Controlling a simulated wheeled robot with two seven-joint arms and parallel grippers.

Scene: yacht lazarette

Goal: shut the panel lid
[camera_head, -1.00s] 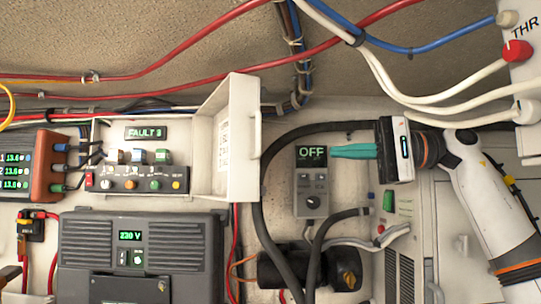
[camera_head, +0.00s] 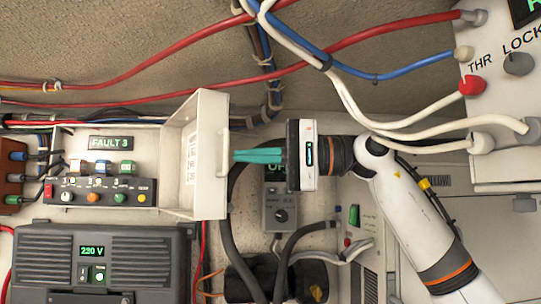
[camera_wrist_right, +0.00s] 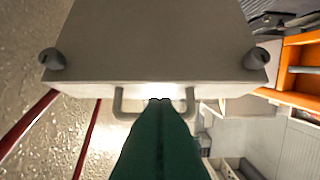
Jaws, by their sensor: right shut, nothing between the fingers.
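The panel lid (camera_head: 208,130) is a pale, shallow, box-like cover, standing open at the right side of the panel (camera_head: 149,143), with a handle on its outer edge. The panel's knobs and its FAULT 3 display are uncovered. My right gripper (camera_head: 237,156) has its teal fingers shut and empty, pointing left, with the tips close beside the lid's handle. In the right wrist view the lid (camera_wrist_right: 155,40) fills the top, and the shut fingertips (camera_wrist_right: 160,103) overlap the handle's middle. I cannot tell whether they touch. My left gripper is not in view.
A dark 230 V unit (camera_head: 105,262) sits below the panel. A grey control box (camera_head: 280,212) and a thick black hose (camera_head: 228,225) lie below my right gripper. Red, white and blue cables cross above. A white switch box (camera_head: 500,120) stands at the right.

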